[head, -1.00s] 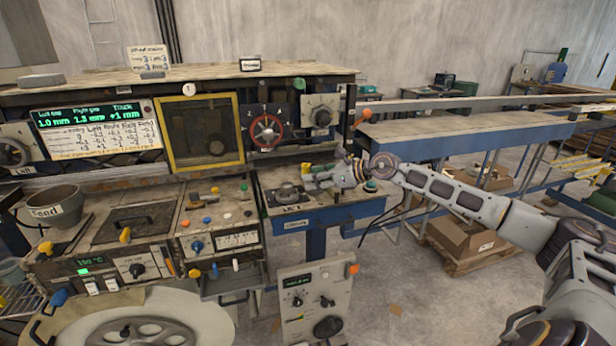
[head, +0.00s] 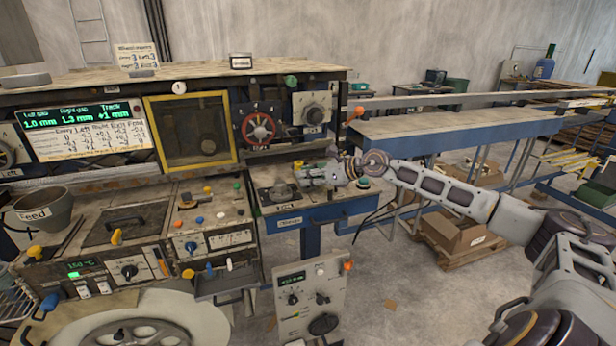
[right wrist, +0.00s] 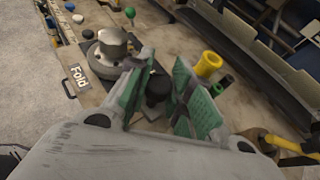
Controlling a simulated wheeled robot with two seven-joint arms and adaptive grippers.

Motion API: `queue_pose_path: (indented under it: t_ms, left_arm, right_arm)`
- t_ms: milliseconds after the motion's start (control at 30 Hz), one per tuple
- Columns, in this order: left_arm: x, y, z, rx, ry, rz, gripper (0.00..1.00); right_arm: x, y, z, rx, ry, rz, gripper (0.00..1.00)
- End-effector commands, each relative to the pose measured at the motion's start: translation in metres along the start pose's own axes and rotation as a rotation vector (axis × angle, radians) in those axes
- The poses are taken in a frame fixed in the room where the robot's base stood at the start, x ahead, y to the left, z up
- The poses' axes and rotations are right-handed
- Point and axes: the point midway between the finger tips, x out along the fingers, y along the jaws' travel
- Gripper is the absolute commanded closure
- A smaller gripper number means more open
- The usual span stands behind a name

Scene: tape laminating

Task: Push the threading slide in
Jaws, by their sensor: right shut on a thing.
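My right gripper (head: 301,174) is low over the small blue-edged station (head: 316,212) to the right of the main machine. In the right wrist view its green-padded fingers (right wrist: 158,95) are closed around a dark upright knob (right wrist: 158,86). I cannot tell from its looks whether this knob belongs to the threading slide; the slide's body is hidden under the gripper. A round metal piece (right wrist: 112,46) stands on the plate beside the fingers, near a label reading "Fold" (right wrist: 77,78). My left gripper is not in view.
A yellow cylinder (right wrist: 208,64) stands close beyond the fingers. A red handwheel (head: 258,127) and a yellow-framed window (head: 193,130) are on the machine face behind. A grey control box (head: 316,299) stands below the station. Open floor lies to its right.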

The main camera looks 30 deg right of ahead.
Motion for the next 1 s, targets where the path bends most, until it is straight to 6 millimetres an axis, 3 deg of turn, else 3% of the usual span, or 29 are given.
queue_pose_path:
  t_ms: [567, 1000]
  left_arm:
    - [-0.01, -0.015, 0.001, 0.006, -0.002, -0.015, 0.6]
    - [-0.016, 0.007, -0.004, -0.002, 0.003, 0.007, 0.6]
  right_arm:
    - [0.013, -0.026, 0.01, 0.002, -0.009, -0.013, 1.0]
    - [0.029, -0.038, 0.016, -0.002, -0.005, -0.008, 1.0]
